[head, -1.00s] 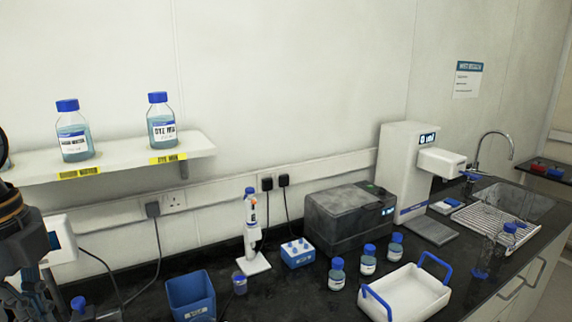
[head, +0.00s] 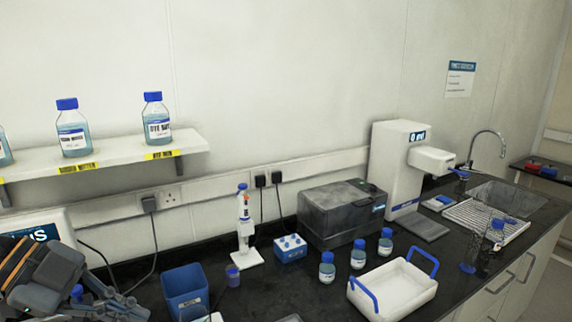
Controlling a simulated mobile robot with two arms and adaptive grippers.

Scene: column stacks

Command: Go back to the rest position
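My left gripper (head: 105,303), dark grey, is in the lower left corner of the head view at the end of my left arm (head: 25,262), which has an orange band. It is over the left part of the black bench, in front of a white instrument. Its fingers are partly cut off by the frame edge and blend together, so I cannot tell whether they are open or shut, and no held object shows clearly. My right gripper is out of view.
A blue bin (head: 185,290) stands just right of my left gripper. The white instrument (head: 40,222) is behind my arm. A pipette stand (head: 246,240), small bottles (head: 358,258) and a white tray (head: 395,290) stand further right. A shelf (head: 110,152) with bottles is above.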

